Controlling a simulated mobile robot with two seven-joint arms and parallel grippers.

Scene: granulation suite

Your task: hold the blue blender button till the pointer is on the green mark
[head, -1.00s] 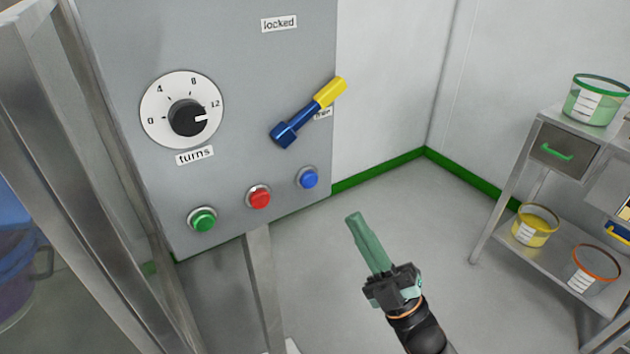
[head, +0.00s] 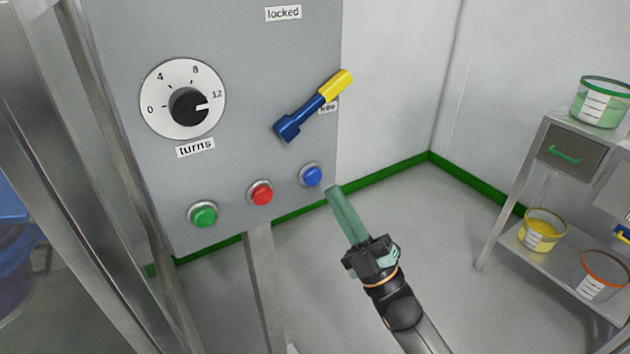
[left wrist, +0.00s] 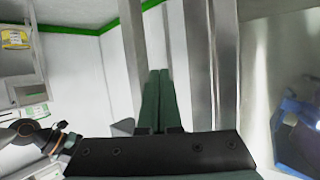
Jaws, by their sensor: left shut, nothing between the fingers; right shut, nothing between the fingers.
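The blue button (head: 311,175) is at the lower right of the grey control panel (head: 240,130), beside a red button (head: 261,193) and a green button (head: 204,214). My right gripper (head: 334,192) is shut and empty, its green fingertips just below and right of the blue button. I cannot tell whether they touch it; a small gap shows. The dial (head: 188,105) marked "turns" has its pointer near 12. No green mark or pointer gauge shows. My left gripper (left wrist: 160,75) shows only in the left wrist view, shut and empty, near metal posts.
A blue and yellow lever (head: 312,105) sticks out of the panel above the buttons. Metal posts (head: 75,150) stand at the left. A steel shelf unit (head: 500,225) with several tubs stands at the right. The floor between panel and shelf is clear.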

